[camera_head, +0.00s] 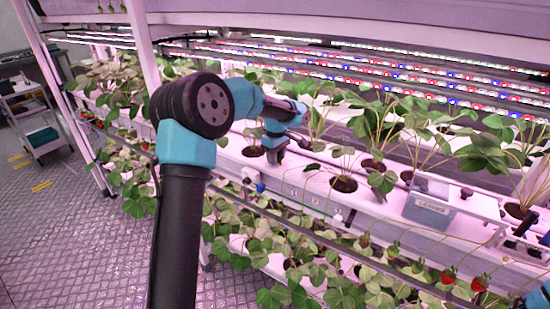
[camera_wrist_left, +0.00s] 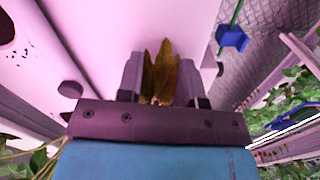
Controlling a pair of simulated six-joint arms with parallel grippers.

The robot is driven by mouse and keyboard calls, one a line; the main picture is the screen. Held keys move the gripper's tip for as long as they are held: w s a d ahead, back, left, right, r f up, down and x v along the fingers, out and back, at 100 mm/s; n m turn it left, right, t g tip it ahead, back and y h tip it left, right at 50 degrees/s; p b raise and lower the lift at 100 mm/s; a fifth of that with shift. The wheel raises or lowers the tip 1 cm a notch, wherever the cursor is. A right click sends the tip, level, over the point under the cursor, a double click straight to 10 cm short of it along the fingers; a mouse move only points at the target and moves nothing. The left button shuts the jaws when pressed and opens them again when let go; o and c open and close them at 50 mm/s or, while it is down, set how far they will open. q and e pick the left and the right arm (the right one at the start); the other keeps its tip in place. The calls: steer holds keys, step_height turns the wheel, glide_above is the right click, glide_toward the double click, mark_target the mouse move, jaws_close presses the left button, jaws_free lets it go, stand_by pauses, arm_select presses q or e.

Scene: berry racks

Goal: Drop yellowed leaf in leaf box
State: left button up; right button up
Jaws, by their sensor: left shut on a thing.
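The yellowed leaf (camera_wrist_left: 162,75), brownish yellow, stands upright between the fingers of my left gripper (camera_wrist_left: 168,88) in the wrist view. The gripper is shut on it. In the head view my left gripper (camera_head: 273,153) points down over the white rack gutter, beside the potted strawberry plants; the leaf cannot be made out there. A pale grey box with a label (camera_head: 432,207) sits on the front of the gutter, well to the right of the gripper and apart from it. It looks like the leaf box, but the label is too small to read. My right gripper is not in view.
Potted plants (camera_head: 343,184) line the gutter between my left gripper and the box. A lower tier with red berries (camera_head: 480,284) runs below. Lit LED bars (camera_head: 400,82) hang behind. A cart (camera_head: 35,125) stands at far left, with open floor (camera_head: 60,235) before it.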

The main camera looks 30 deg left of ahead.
arm_select(q)
steer(key=shift+r, duration=0.1)
steer(key=shift+r, duration=1.65)
steer(key=s+d+r, duration=0.1)
steer(key=s+d, duration=0.7)
steer(key=s, duration=0.5)
steer(key=shift+s+d+r, duration=0.15)
steer(key=shift+s+r, duration=0.05)
steer(key=shift+s, duration=0.15)
steer(key=w+d+r+m, duration=0.3)
steer(key=w+d+m, duration=0.2)
steer(key=d+m, duration=0.5)
steer(key=m, duration=0.5)
steer(key=shift+d+m, duration=0.25)
steer(key=shift+m, duration=0.05)
steer(key=shift+w+a+f, duration=0.1)
stand_by(0.4)
